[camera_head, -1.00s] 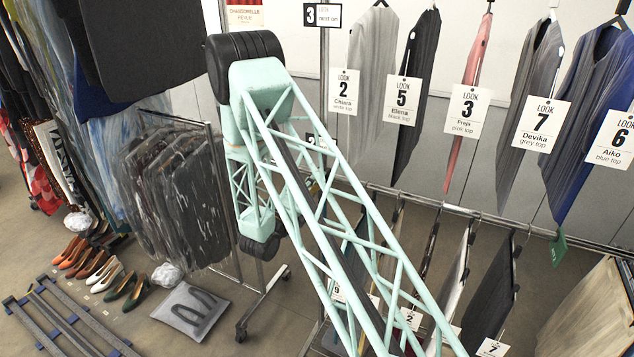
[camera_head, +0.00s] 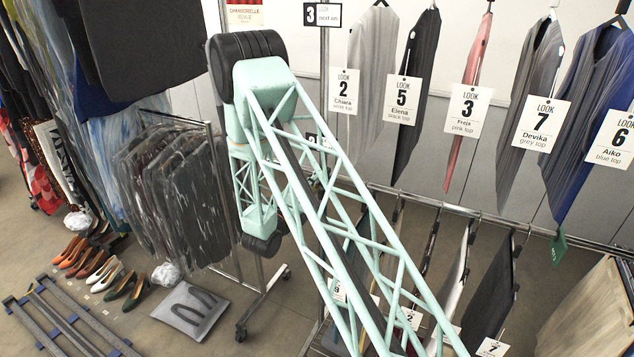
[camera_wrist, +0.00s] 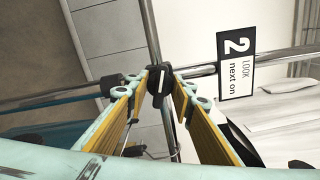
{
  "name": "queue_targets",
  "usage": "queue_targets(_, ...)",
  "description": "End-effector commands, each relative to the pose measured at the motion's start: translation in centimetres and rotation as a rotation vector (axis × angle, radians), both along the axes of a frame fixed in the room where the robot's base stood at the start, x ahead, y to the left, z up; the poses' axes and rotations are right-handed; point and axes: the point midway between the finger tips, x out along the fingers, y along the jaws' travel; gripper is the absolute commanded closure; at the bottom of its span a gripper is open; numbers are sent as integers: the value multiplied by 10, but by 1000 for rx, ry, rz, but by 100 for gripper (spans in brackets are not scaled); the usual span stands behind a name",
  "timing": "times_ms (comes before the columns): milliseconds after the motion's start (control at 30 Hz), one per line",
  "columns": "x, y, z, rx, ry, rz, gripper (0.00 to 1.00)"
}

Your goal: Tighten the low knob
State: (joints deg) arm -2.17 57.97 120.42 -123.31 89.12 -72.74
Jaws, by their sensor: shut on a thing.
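The low knob (camera_wrist: 155,79) is black with a pale bar across its face. It sits in the wrist view where a chrome upright (camera_wrist: 150,30) meets a horizontal chrome rail. My gripper (camera_wrist: 158,92), with yellow-lined fingers, reaches to the knob from both sides and is shut on it. The fingertips are close against the knob's edges. The exact contact faces are partly hidden. In the head view my arm covers the area of the knob, and neither the knob nor the fingertips can be made out.
A "2 LOOK next on" sign (camera_wrist: 237,62) hangs on the rail just right of the knob. Pale clothing (camera_wrist: 285,115) hangs below it. In the head view, labelled tops (camera_head: 405,105) hang at right, a rack of dark garments (camera_head: 175,195) stands left, and shoes (camera_head: 95,270) lie on the floor.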

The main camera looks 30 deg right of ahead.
Motion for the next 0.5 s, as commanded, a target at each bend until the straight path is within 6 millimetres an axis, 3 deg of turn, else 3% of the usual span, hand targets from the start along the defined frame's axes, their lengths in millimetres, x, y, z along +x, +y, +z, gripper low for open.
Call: queue_targets(500,0,0,-2,117,-166,0,88)
